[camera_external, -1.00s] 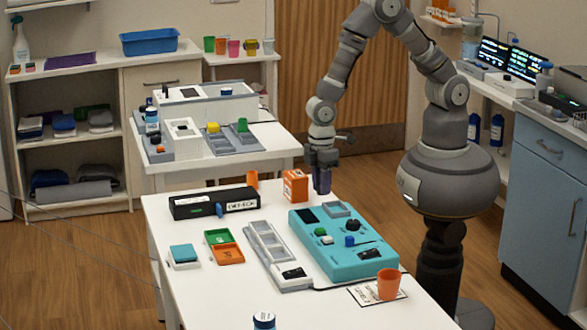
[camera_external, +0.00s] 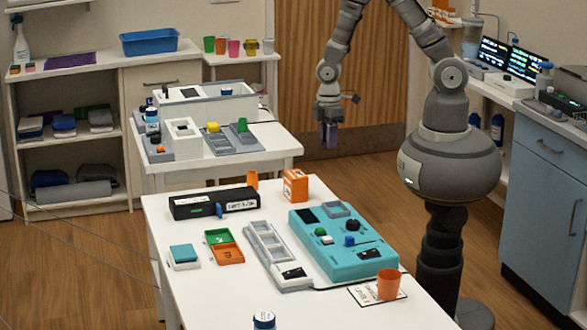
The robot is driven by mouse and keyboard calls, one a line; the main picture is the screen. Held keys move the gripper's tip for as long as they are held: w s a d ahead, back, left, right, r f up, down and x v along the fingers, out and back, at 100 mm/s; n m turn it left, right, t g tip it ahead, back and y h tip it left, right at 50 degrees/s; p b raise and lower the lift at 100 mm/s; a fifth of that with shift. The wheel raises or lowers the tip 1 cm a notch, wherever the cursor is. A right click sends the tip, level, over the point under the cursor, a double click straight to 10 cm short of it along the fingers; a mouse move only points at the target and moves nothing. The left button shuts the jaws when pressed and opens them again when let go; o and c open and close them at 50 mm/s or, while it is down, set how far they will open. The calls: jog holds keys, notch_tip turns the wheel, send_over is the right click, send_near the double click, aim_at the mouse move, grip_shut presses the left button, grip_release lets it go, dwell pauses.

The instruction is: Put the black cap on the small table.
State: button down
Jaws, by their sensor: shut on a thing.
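My gripper (camera_external: 328,133) hangs in the air, pointing down, beyond the back right of the front white table. It is shut on a small dark, purplish thing (camera_external: 329,138). It is too small here to tell whether this is the black cap. A small white table (camera_external: 218,60) stands against the back wall with a row of coloured cups on it. My gripper is apart from that table, to its right and nearer the camera. A round black piece (camera_external: 353,225) sits on the teal device; I cannot tell whether it is a cap or a knob.
The front white table (camera_external: 180,292) holds a teal device (camera_external: 345,262), an orange box (camera_external: 295,186), a black box (camera_external: 213,203), trays and orange cups. A middle white table (camera_external: 205,175) holds grey and white fixtures. A shelf with a blue bin (camera_external: 150,42) stands left.

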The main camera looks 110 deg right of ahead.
jog(key=s+d+r+p, duration=0.1)
jog(key=s+d+r, duration=0.25)
jog(key=d, duration=0.35)
jog(key=b, duration=0.2)
send_over(282, 144)
notch_tip(282, 144, down, 2)
jog(key=shift+s+f, duration=0.15)
jog(key=shift+f, duration=0.1)
jog(key=shift+d+f+b, duration=0.15)
jog(key=shift+f+b, duration=0.7)
jog(key=shift+f, duration=0.9)
jog(key=shift+f, duration=0.1)
jog(key=c, duration=0.9)
grip_release()
notch_tip(282, 144, up, 12)
jog(key=p, duration=0.3)
